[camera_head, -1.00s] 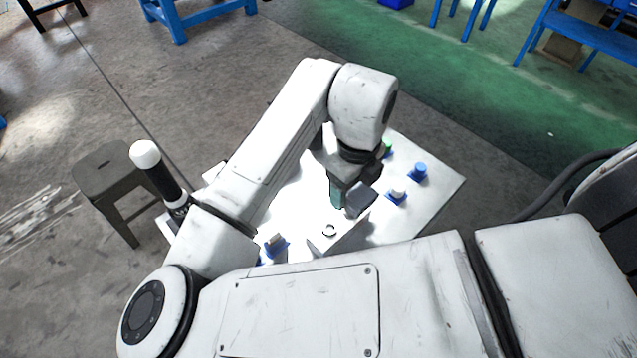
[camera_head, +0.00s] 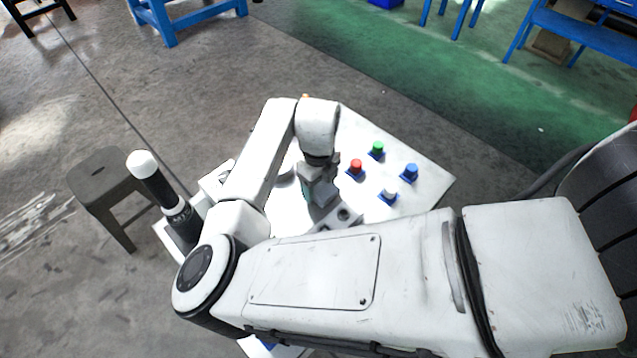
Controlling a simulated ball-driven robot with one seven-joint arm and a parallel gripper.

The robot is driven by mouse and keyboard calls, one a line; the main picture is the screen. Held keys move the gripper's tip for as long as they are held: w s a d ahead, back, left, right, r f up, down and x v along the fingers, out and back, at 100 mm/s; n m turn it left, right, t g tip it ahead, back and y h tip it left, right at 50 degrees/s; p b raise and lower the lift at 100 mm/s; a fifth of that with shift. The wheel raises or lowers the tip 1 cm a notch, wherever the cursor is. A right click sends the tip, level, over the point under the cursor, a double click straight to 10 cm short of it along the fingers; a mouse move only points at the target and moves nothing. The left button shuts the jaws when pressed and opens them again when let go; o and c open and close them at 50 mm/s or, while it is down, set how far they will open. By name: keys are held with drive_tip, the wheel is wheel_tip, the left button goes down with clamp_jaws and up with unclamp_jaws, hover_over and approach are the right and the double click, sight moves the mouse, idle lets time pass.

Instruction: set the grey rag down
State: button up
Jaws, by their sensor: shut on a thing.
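My gripper (camera_head: 313,196) hangs below my arm, pointing down over the white table (camera_head: 425,185). It is shut on the grey rag (camera_head: 323,208), a small grey piece at the jaws, partly hidden by the fingers. The rag is close beside a pale block with dark round holes (camera_head: 345,215). I cannot tell whether the rag touches the block or the table top.
Red (camera_head: 355,167), green (camera_head: 377,149), blue (camera_head: 410,171) and white (camera_head: 388,195) capped pieces on blue bases stand right of my gripper. A black-and-white cylinder (camera_head: 158,185) stands at the left. A dark stool (camera_head: 105,180) is beyond it. The table's right corner is bare.

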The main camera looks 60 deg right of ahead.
drive_tip(key=shift+f, duration=0.2)
drive_tip(key=shift+f, duration=0.1)
drive_tip(key=shift+f, duration=0.1)
drive_tip(key=o, duration=1)
wheel_tip(320, 180, up, 12)
drive_tip(key=shift+r+b, duration=0.25)
drive_tip(key=shift+b, duration=0.15)
